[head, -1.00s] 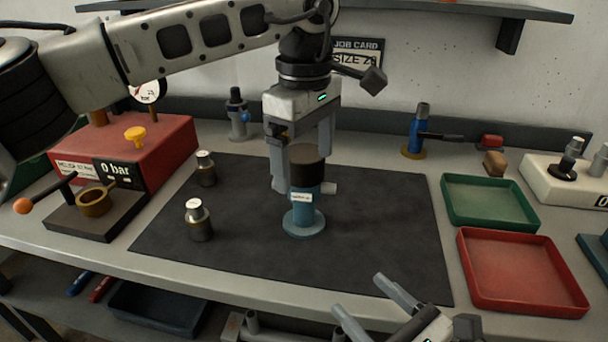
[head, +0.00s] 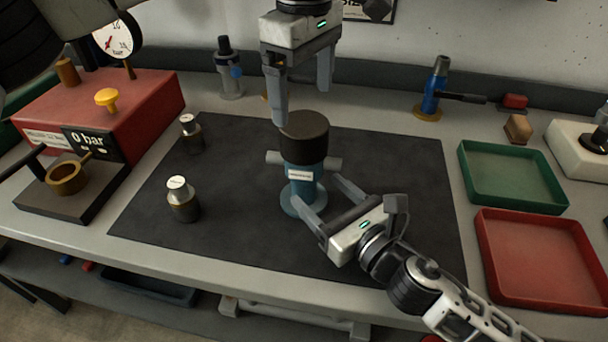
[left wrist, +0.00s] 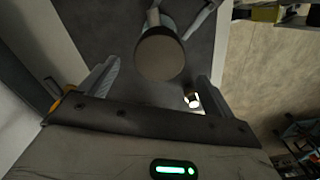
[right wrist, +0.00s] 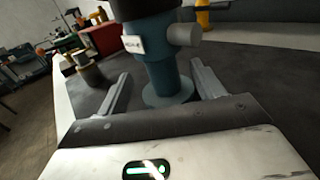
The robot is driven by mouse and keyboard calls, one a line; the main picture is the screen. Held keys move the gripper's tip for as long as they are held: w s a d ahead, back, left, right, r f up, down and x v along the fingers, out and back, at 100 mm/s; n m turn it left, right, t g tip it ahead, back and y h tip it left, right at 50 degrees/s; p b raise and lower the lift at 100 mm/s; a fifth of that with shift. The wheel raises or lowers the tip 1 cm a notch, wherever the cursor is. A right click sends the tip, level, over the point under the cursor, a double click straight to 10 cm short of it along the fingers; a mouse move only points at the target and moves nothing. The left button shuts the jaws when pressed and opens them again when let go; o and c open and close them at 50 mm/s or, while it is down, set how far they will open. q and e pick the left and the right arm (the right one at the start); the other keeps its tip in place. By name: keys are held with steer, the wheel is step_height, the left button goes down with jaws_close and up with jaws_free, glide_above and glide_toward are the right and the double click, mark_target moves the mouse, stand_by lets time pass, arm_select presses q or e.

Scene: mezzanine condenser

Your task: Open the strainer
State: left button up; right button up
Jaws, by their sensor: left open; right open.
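The strainer (head: 302,172) stands upright on the dark mat, a blue-teal body with a white label, a side stub at each side and a round base. Its dark cap (head: 304,137) is on top; the cap's top face fills the middle of the left wrist view (left wrist: 160,55). My left gripper (head: 303,105) is open and empty, pointing down just above the cap. My right gripper (head: 328,194) is open at the strainer's lower body, its fingers to either side; the right wrist view shows the body (right wrist: 158,65) between and beyond the fingertips.
Two small metal-capped jars (head: 182,198) (head: 192,133) stand on the mat's left. A red gauge box (head: 110,110) reading 0 bar and a block with a brass ring (head: 66,178) are further left. Green (head: 512,176) and red (head: 540,262) trays lie right. The mat's front left is clear.

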mark_target(312, 184)
steer(key=x, duration=0.6)
steer(key=shift+r, duration=0.1)
jaws_close()
